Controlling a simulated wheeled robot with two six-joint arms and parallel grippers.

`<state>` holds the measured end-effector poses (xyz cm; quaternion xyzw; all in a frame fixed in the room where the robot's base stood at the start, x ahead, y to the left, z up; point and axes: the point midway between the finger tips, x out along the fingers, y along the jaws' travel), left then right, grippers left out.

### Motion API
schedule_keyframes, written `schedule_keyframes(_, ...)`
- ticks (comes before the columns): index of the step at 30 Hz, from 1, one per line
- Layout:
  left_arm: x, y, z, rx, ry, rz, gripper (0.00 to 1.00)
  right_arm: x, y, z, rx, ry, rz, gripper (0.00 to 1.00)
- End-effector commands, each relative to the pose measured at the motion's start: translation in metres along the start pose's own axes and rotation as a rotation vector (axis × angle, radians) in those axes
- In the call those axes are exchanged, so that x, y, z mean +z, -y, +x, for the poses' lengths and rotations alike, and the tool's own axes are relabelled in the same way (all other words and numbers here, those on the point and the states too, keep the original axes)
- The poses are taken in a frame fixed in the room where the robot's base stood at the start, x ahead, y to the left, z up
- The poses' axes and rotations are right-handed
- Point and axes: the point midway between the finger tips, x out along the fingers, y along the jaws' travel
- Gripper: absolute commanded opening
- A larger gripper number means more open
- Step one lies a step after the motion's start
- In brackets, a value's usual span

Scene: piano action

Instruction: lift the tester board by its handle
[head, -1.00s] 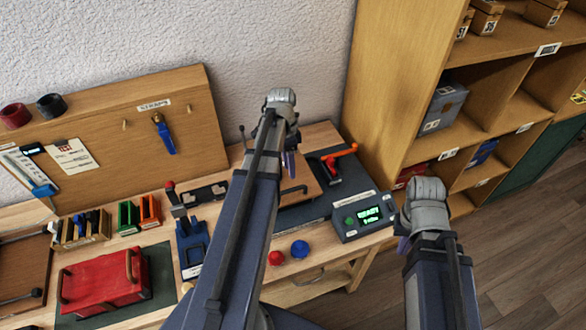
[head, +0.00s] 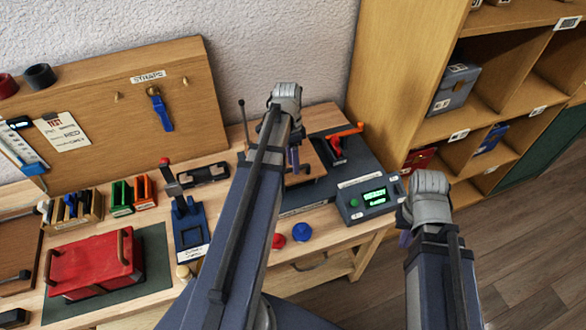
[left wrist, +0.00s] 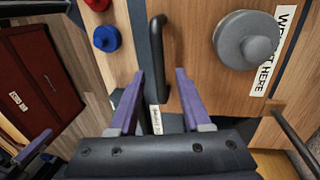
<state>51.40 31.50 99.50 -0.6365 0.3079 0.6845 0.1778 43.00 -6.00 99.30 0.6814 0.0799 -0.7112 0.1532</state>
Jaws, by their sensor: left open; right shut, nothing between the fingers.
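The tester board (head: 316,158) is a wooden panel in the dark tester at the right end of the bench, partly hidden by my left arm. In the left wrist view the board (left wrist: 198,80) fills the middle, with its dark bar handle (left wrist: 157,50) standing out from it. My left gripper (head: 293,160) is over the board. Its two purple fingers are apart in the left wrist view (left wrist: 160,73), one on each side of the handle's near end in the picture. I see no contact. My right gripper (head: 405,238) is shut and empty, right of the tester, its fingers mostly hidden.
A grey round weight (left wrist: 246,40) sits on the board beside the handle. The tester has a lit display (head: 375,195) and an orange-handled lever (head: 345,132). Red (head: 279,241) and blue (head: 302,232) knobs are at the front. A shelf unit (head: 400,70) stands right.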

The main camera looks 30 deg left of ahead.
Motion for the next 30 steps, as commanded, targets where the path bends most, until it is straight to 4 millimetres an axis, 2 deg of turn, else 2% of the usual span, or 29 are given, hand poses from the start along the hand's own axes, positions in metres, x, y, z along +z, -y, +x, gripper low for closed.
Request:
schedule_keyframes(1, 0.0000, 0.0002, 0.0054, 0.000, 0.000, 0.000, 0.48, -0.0003, 0.0005, 0.0053, 0.000, 0.000, 0.000, 0.00)
schedule_keyframes(10, -0.0001, -0.0001, 0.0046, 0.000, 0.000, 0.000, 0.47, -0.0003, 0.0004, 0.0045, 0.000, 0.000, 0.000, 0.00)
schedule_keyframes(22, 0.0000, -0.0001, 0.0047, 0.000, 0.000, 0.000, 0.02, -0.0003, 0.0004, 0.0046, 0.000, 0.000, 0.000, 0.00)
schedule_keyframes(30, 0.0001, -0.0001, 0.0047, 0.000, 0.000, 0.000, 0.00, -0.0003, 0.0004, 0.0046, 0.000, 0.000, 0.000, 0.00)
